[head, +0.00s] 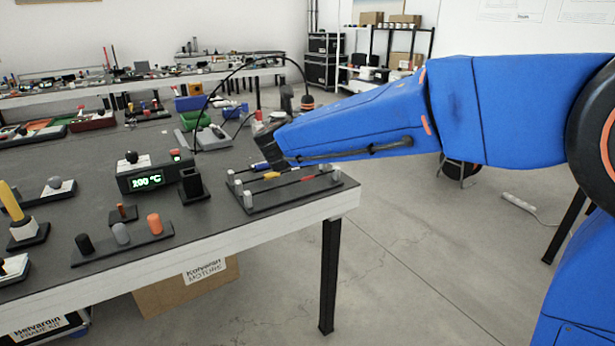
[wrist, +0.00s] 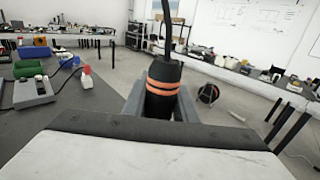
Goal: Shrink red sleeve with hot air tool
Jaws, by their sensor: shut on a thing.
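The red sleeve (head: 308,178) sits on a dark wire strung across a black board (head: 262,205) near the table's right corner. A blue sleeve (head: 262,166) and a yellow sleeve (head: 271,175) are on the other wires. My gripper (head: 282,117) is above the board's far side, left of and beyond the red sleeve. It is shut on the hot air tool (head: 307,102), a black cylinder with orange bands; the tool also shows between the fingers in the wrist view (wrist: 162,88). The nozzle is hidden; I cannot tell where it points.
The heater box (head: 147,181) reads 200 °C, with an empty-looking black holder (head: 191,185) beside it. The tool's black cable (head: 238,68) arches over the table. A rack of coloured pegs (head: 122,243) stands at front left.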

